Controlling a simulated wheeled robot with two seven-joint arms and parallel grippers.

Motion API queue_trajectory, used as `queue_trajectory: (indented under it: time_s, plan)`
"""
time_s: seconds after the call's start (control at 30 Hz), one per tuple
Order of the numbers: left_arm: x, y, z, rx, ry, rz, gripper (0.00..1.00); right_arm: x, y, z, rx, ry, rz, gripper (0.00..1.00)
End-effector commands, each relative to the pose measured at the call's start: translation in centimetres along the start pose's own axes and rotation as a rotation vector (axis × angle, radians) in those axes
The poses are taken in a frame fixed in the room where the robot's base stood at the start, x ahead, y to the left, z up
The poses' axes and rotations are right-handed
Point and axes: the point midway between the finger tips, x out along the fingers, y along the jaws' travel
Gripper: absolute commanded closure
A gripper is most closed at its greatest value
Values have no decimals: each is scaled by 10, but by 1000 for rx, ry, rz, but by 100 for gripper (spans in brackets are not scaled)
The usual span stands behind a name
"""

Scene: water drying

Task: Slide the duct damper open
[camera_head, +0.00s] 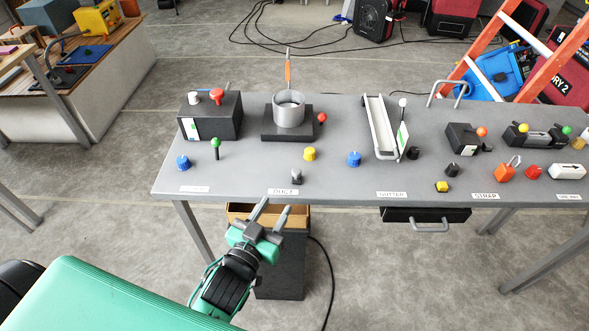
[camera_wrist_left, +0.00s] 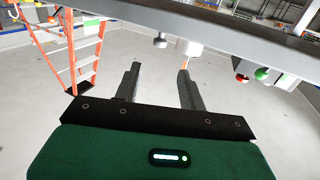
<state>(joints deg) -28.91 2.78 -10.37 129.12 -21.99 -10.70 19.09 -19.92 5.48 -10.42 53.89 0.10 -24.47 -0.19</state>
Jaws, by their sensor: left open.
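The duct is a short grey cylinder (camera_head: 289,110) standing upright on a black base (camera_head: 270,135) on the table. A red knob (camera_head: 322,117) sits at the right side of the base; I take it as the damper's handle, but the sliding plate itself I cannot make out. A white label (camera_head: 284,191) reading DUCT is at the table's front edge. My left gripper (camera_head: 274,209) is open and empty, at the front edge just below that label, well apart from the duct. In the left wrist view its two fingers (camera_wrist_left: 159,82) are spread with nothing between them. My right gripper is not in view.
On the grey table (camera_head: 340,180) stand a black box (camera_head: 215,120) with a red knob, a blue knob (camera_head: 354,159), a yellow knob (camera_head: 310,154), a small grey knob (camera_head: 296,176) and a white gutter (camera_head: 379,125). A drawer (camera_head: 425,214) hangs under the front edge.

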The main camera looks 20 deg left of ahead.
Motion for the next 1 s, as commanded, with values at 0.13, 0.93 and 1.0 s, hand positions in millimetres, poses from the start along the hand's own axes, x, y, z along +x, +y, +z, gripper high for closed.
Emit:
queue_trajectory:
  time_s: [0.13, 0.93, 1.0]
  plan:
    - [20, 0, -2, 2, 3, 1, 59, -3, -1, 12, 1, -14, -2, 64]
    - [127, 0, 0, 0, -1, 0, 59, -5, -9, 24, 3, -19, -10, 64]
    - [130, 0, 0, 0, -1, 0, 59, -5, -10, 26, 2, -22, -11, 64]
